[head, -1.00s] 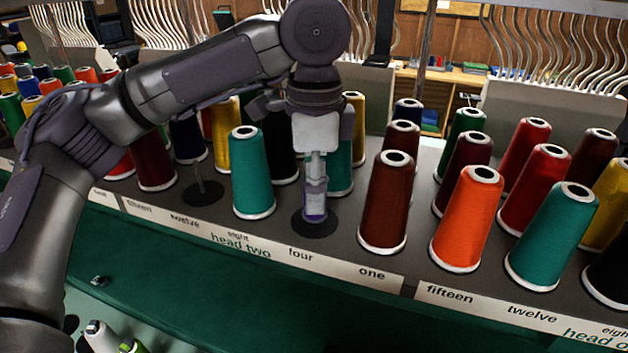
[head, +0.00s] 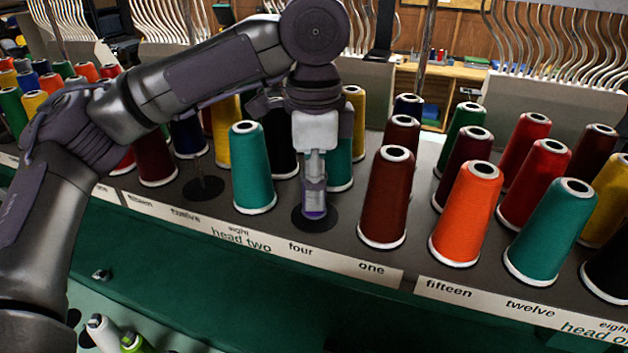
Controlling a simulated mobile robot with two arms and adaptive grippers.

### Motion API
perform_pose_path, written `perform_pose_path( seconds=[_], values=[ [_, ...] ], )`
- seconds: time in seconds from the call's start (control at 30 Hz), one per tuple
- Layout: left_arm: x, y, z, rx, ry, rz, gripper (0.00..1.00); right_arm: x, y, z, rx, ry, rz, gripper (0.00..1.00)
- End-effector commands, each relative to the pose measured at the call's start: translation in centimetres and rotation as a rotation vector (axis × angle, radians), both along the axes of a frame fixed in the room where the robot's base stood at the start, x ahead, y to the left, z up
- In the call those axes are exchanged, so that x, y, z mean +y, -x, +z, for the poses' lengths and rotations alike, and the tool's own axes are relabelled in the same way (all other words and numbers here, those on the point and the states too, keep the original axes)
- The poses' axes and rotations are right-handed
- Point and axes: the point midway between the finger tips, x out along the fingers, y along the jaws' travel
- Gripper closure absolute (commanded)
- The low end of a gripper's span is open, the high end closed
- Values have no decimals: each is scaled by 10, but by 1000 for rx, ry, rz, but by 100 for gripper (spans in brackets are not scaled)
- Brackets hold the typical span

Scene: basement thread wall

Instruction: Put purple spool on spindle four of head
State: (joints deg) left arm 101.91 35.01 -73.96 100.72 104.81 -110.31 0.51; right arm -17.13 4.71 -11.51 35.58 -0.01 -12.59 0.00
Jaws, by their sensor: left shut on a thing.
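Only a little purple, the purple spool (head: 315,214), shows low at the fingertips. Below it lies a dark round pad (head: 316,224) on the grey rack. The spindle there is hidden. I cannot tell whether the spool rests on the pad or is around the spindle. My right gripper is not in view.
A teal spool (head: 251,170) stands close left of the gripper, and a brown spool (head: 386,200) stands to its right. Another teal spool (head: 340,172) is just behind. An empty pad with a bare spindle (head: 203,188) is farther left. An orange spool (head: 467,215) stands right.

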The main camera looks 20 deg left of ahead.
Motion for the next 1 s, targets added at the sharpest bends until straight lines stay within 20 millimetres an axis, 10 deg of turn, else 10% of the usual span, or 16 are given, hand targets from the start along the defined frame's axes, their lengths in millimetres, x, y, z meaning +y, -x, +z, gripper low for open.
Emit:
perform_pose_path(
  seconds=[0.17,0.2,0.37,0.77,1.0],
  values=[
    [0,0,-1,0,1,0,90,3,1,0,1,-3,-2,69],
    [0,0,-1,0,1,0,62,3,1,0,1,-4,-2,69],
    [0,0,0,0,0,0,37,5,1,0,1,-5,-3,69],
    [0,0,7,-2,2,0,37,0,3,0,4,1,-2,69],
    [0,-1,55,-7,1,1,37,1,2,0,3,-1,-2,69]
  ],
)
